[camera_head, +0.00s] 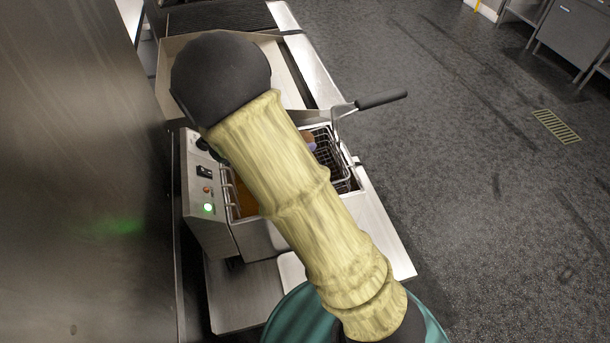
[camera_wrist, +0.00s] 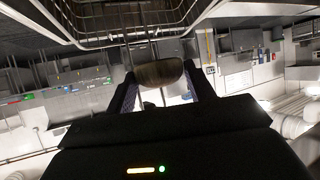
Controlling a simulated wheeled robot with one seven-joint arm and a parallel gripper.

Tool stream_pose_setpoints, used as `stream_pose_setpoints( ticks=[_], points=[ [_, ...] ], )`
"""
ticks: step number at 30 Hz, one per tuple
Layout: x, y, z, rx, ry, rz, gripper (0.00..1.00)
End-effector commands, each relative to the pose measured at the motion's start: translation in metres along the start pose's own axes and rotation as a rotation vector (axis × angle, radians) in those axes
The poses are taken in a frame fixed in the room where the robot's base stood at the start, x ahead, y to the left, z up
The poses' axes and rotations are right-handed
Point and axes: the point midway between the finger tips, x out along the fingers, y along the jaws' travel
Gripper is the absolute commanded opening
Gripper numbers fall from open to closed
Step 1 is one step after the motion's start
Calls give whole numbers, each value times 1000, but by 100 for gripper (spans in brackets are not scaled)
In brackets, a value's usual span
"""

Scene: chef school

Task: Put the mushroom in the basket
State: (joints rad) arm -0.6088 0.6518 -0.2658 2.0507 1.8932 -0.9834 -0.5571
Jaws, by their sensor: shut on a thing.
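The wire fryer basket (camera_head: 343,168) sits on the fryer in the head view, with its dark handle (camera_head: 381,99) reaching up to the right. Its wire mesh also spans the top of the wrist view (camera_wrist: 125,25). My gripper (camera_wrist: 159,78) is shut on a brownish, rounded piece, the mushroom (camera_wrist: 158,73), held between both fingers close to the basket wires. In the head view my arm covers most of the gripper. A small brown and purple patch shows beside the arm at the basket, too small to identify surely. Whether the mushroom is inside the basket rim I cannot tell.
The steel fryer (camera_head: 208,190) has a lit green light on its front and stands on a steel counter (camera_head: 240,300). A steel wall (camera_head: 75,180) rises close on the left. Open dark floor (camera_head: 470,190) lies to the right.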

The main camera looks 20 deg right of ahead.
Motion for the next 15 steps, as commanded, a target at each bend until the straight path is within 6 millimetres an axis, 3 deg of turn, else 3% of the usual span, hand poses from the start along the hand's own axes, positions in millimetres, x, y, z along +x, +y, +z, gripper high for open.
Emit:
stream_pose_setpoints(
  ticks=[9, 15],
  points=[
    [23, 0, 42, -6, 1, 1, 31],
    [30, 2, 47, 4, -1, 7, 31]
  ],
)
